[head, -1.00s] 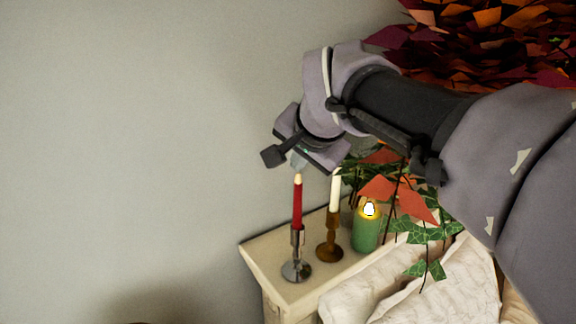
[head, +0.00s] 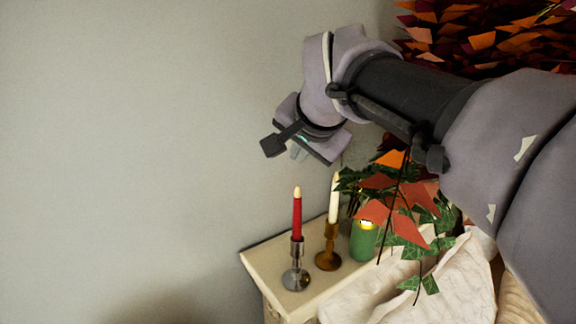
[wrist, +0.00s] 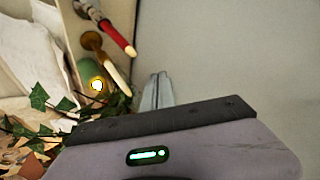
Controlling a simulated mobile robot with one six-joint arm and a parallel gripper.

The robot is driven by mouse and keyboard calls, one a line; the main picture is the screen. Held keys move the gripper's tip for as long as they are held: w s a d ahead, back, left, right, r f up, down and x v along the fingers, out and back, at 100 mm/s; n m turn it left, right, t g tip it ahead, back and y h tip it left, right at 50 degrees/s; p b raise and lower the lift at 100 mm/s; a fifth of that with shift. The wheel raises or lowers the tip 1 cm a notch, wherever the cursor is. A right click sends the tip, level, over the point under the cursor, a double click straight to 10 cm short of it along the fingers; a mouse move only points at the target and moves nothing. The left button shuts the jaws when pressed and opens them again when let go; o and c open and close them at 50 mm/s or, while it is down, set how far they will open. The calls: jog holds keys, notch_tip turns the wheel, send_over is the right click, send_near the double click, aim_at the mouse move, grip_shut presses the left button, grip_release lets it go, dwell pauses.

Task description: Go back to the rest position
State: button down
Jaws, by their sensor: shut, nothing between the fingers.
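My gripper (head: 299,152) is in the upper middle of the head view, raised above the shelf with the candles and apart from them. In the wrist view my gripper (wrist: 157,92) shows its fingers together with nothing between them. Below it in the head view stand a red candle (head: 297,215) in a silver holder, a white candle (head: 334,198) in a brass holder, and a green candle (head: 363,241). The red candle (wrist: 117,38) and the white candle (wrist: 117,75) also show at the top of the wrist view, beside the fingers.
The candles stand on a pale shelf (head: 262,262) against a grey wall (head: 130,130). Ivy and orange leaves (head: 405,215) hang close under my arm and partly cover the green candle. White bedding (head: 440,285) lies at lower right. The left side is open.

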jog(key=s+d+f+n+g+b, duration=0.1)
jog(key=s+f+b, duration=0.8)
jog(key=f, duration=0.9)
jog(key=s+d+f+g+b, duration=0.1)
jog(key=s+d+f+b, duration=0.2)
jog(key=s+f+b, duration=0.6)
jog(key=s+d+f+n+g+b, duration=0.1)
jog(key=s+d+f+b, duration=0.2)
jog(key=s+f+b, duration=0.6)
notch_tip(320, 180, down, 18)
jog(key=b, duration=0.7)
jog(key=shift+r+n+b, duration=0.15)
jog(key=shift+n+b, duration=0.15)
jog(key=shift+b, duration=0.05)
